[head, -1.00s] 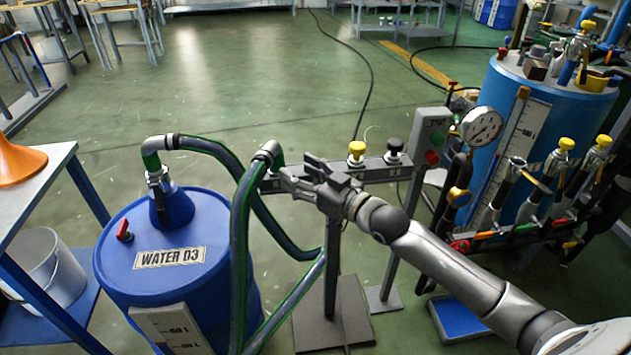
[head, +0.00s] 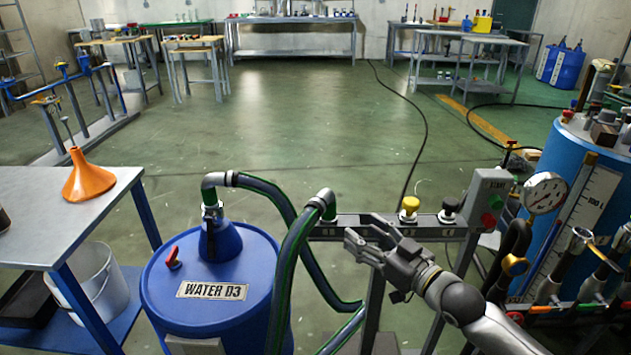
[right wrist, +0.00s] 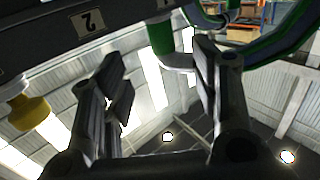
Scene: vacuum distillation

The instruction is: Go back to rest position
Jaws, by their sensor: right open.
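My right gripper (head: 364,233) reaches in from the lower right in the head view. It is open and empty, in front of the grey valve bar (head: 335,230), just right of the hose's bent end. In the right wrist view, its two fingers (right wrist: 157,68) stand well apart with nothing between them. The bar's dark underside (right wrist: 40,40), a yellow knob (right wrist: 28,112) and a green hose end (right wrist: 160,38) show beyond the fingers. My left gripper is not in view.
The blue WATER D3 drum (head: 255,265) and its hose (head: 289,265) stand left of my gripper. A table (head: 40,240) with an orange funnel (head: 88,180) is at the left. A gauge (head: 544,193) and blue tank (head: 590,175) stand right.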

